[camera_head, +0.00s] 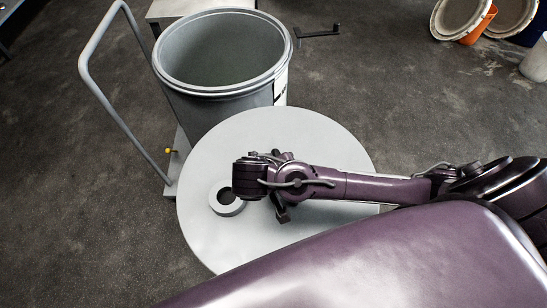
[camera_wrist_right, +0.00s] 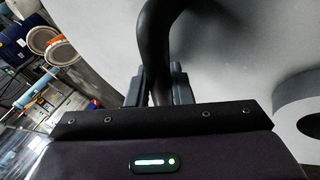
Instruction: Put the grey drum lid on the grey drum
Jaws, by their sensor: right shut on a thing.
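The grey drum (camera_head: 192,108) stands upright and open at the top; its dark inside shows past the rim. The grey drum lid (camera_head: 300,130) is a large pale disc in front of the drum, nearer to me, hiding part of the drum's lower side. A raised ring with a hole (camera_head: 227,208) sits on the lid. My right gripper (camera_wrist_right: 157,88) is shut on the lid's dark curved handle (camera_wrist_right: 155,35), and the lid's face fills much of the right wrist view (camera_wrist_right: 240,50). My right arm covers part of the lid in the head view. My left gripper is not in view.
The drum stands on a cart whose tall tube handle (camera_head: 92,60) rises at its left. A pale-topped bench or box (camera_head: 180,8) is behind. An orange bucket (camera_head: 482,28) and white bucket (camera_head: 536,62) stand far right. Open floor lies right of the drum.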

